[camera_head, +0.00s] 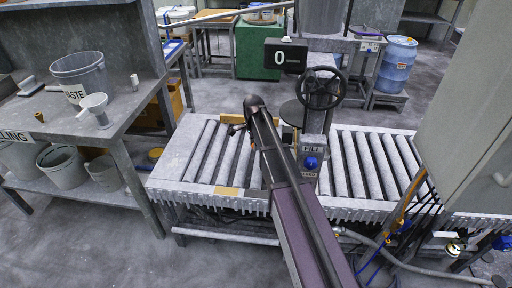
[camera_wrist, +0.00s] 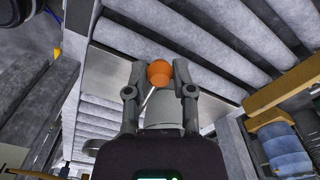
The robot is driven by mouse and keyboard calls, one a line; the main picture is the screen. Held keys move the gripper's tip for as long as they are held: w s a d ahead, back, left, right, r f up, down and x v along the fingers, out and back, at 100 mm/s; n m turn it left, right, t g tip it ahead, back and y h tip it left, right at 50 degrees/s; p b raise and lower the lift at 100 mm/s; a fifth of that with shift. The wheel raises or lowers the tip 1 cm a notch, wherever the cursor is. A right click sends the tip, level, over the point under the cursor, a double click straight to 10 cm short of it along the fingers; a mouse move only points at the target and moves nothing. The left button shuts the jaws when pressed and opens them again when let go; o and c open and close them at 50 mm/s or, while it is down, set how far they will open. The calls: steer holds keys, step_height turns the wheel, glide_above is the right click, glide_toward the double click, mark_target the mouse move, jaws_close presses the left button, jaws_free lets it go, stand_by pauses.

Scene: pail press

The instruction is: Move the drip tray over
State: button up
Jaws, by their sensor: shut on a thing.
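In the wrist view my gripper (camera_wrist: 160,85) is shut on an orange knob (camera_wrist: 159,72), with one finger on each side. A thin rod runs down from the knob. Behind the fingers a smooth flat metal plate, which looks like the drip tray (camera_wrist: 108,74), lies across the grey rollers. My gripper and hand hide its middle. In the head view my arm reaches over the roller conveyor beside the fill station, and the arm hides the fingers and most of the tray.
Rollers continue on the left (camera_head: 205,150) and right (camera_head: 370,155). A bench (camera_head: 130,108) with a waste bucket (camera_head: 80,75) stands left. A grey cabinet (camera_head: 465,110) stands right.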

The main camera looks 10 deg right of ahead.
steer(key=shift+w, duration=0.35)
steer(key=shift+w+d, duration=0.1)
steer(key=shift+w, duration=0.05)
steer(key=shift+w+d, duration=0.25)
steer(key=shift+w, duration=0.45)
steer(key=o, duration=0.9)
steer(key=shift+r, duration=0.15)
